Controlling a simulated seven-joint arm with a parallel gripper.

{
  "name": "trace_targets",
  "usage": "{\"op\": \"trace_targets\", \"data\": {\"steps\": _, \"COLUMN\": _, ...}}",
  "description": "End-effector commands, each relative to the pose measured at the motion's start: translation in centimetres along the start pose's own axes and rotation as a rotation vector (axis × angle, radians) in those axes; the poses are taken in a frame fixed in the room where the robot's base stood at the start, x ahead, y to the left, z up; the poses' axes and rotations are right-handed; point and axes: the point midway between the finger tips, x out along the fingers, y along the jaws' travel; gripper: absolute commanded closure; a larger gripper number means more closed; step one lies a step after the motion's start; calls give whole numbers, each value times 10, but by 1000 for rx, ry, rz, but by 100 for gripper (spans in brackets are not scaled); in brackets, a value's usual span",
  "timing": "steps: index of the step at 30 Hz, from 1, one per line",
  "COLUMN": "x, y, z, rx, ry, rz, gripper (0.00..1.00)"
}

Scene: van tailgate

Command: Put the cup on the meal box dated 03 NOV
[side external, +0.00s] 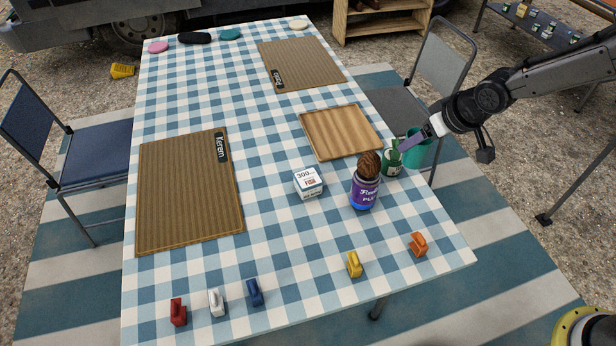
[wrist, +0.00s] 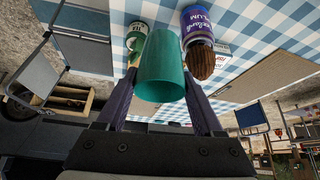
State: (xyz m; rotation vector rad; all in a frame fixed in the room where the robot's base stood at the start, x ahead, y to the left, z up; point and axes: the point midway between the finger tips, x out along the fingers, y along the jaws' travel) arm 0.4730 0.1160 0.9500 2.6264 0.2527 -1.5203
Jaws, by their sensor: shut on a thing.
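The teal cup (side external: 420,153) is between the fingers of my gripper (side external: 412,143), at the right edge of the table. In the wrist view the cup (wrist: 162,68) fills the space between the two purple-grey fingers of my gripper (wrist: 160,95), which are shut on it. In the side view, a finger and a green tin partly hide the cup. I can read no 03 NOV date in either view, and I see nothing I can identify as a meal box.
A green tin (side external: 391,164) stands close beside the cup. A purple plum jar (side external: 364,194) with a brown, ridged thing above it and a small white box marked 300 (side external: 308,183) stand nearby. A wooden tray (side external: 340,132) lies empty. Small coloured clips line the front edge.

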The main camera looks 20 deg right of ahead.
Motion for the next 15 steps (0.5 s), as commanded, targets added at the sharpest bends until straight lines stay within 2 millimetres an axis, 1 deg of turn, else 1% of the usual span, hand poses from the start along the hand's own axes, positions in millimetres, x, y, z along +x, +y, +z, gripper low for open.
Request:
{"op": "trace_targets", "data": {"steps": 1, "x": -2, "y": -11, "z": -7, "rx": -15, "ry": 4, "rz": -10, "gripper": 84}}
{"op": "trace_targets", "data": {"steps": 5, "x": -8, "y": -38, "z": -22, "rx": -57, "ry": 3, "rz": -33, "gripper": 84}}
{"op": "trace_targets", "data": {"steps": 9, "x": -15, "y": -74, "z": -38, "rx": -110, "ry": 1, "rz": -64, "gripper": 84}}
{"op": "trace_targets", "data": {"steps": 13, "x": -21, "y": -106, "z": -47, "rx": -166, "ry": 0, "rz": -95, "gripper": 84}}
{"op": "trace_targets", "data": {"steps": 15, "x": -20, "y": -123, "z": -45, "rx": -211, "ry": -2, "rz": -121, "gripper": 84}}
